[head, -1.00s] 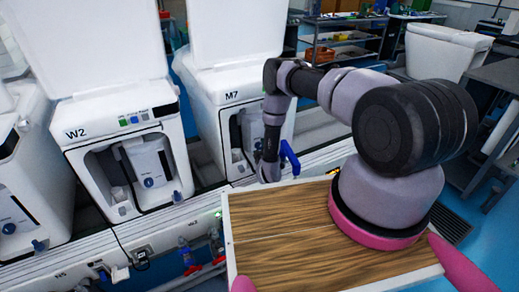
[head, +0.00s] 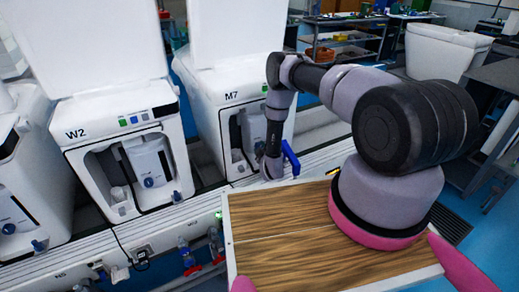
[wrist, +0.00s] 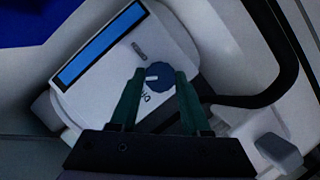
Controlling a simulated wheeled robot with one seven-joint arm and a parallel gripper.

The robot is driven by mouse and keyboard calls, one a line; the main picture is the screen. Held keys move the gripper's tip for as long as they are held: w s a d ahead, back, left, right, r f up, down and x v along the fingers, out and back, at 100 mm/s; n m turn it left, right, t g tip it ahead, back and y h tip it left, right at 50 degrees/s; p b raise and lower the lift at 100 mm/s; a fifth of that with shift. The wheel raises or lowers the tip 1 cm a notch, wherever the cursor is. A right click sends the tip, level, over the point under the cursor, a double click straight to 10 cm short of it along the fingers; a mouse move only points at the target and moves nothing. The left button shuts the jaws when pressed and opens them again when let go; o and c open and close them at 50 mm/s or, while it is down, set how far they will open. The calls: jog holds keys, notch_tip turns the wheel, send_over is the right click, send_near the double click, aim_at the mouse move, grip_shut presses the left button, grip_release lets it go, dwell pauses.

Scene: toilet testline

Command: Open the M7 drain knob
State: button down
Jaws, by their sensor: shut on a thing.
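The white M7 unit (head: 229,110) stands behind the end of my arm in the head view. In the wrist view, its white panel carries a round blue knob (wrist: 158,79) with a short white mark. Small dark lettering is printed beside the knob, too small to read surely. My gripper (wrist: 161,75) has its two green fingers on either side of the knob and is shut on it. In the head view, the arm's end hides most of the knob area, and the fingers cannot be made out.
A blue display strip (wrist: 101,45) lies beside the knob. A thick black hose (wrist: 275,88) curves at the right, near a grey lever (wrist: 279,150). My wooden top lies in front.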

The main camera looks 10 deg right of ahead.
jog(key=m, duration=0.1)
jog(key=m+y, duration=0.1)
jog(key=m+g+y, duration=0.1)
jog(key=shift+d+r+m, duration=0.15)
jog(key=shift+d+m, duration=0.1)
jog(key=shift+m, duration=0.15)
jog(key=m+g+y, duration=0.1)
jog(key=m+y, duration=0.1)
jog(key=m, duration=0.1)
jog(key=shift+w+d, duration=0.1)
jog(key=shift+m, duration=0.4)
jog(key=shift+c, duration=1.8)
grip_release()
jog(key=v, duration=1)
jog(key=shift+s+d+r, duration=0.2)
jog(key=shift+s+d, duration=0.1)
